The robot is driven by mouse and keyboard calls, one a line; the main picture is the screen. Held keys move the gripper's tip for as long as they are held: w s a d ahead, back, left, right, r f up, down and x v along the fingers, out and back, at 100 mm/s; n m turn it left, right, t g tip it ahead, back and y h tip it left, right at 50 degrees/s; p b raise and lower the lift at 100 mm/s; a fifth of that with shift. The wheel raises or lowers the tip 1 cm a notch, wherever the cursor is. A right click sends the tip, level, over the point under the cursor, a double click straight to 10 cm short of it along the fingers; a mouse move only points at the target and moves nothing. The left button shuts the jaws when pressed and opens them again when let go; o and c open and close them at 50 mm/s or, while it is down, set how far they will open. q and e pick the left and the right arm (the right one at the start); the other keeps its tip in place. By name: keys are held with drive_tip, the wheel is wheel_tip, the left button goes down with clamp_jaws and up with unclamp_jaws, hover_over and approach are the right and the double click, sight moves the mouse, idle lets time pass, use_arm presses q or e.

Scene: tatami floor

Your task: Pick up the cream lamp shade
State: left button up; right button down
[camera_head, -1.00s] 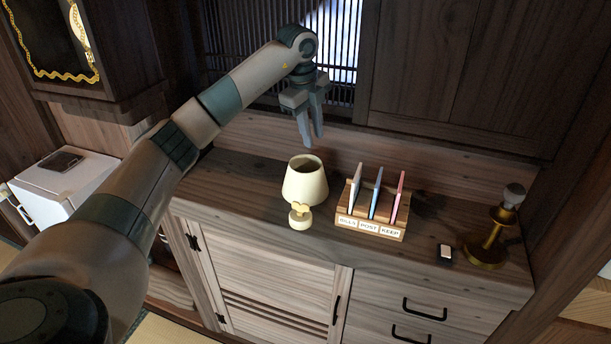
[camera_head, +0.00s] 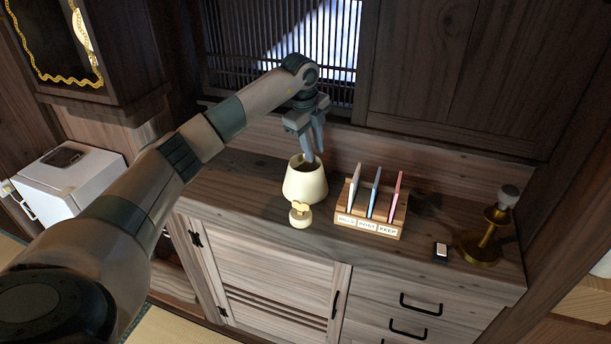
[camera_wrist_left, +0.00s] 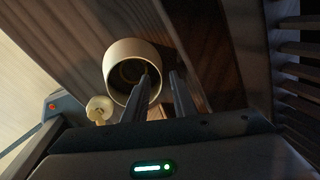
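The cream lamp shade (camera_head: 305,184) stands upright on the wooden cabinet top, its open rim facing up. It also shows in the left wrist view (camera_wrist_left: 122,54). My left gripper (camera_head: 314,158) points down at the shade's back rim, fingers a little apart. In the left wrist view, the gripper (camera_wrist_left: 160,80) has one finger overlapping the shade's opening and the other outside its right edge, with a gap between them. I cannot tell whether the fingers touch the rim. My right gripper is in neither view.
A small cream object with a knob (camera_head: 300,213) sits just in front of the shade. A wooden letter rack (camera_head: 369,222) stands to the right. A slatted window (camera_head: 240,60) is behind.

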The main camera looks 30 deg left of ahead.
use_arm(q)
drive_tip(key=shift+p+x, duration=0.55)
drive_tip(key=shift+x, duration=1.05)
drive_tip(key=shift+a, duration=0.1)
clamp_jaws()
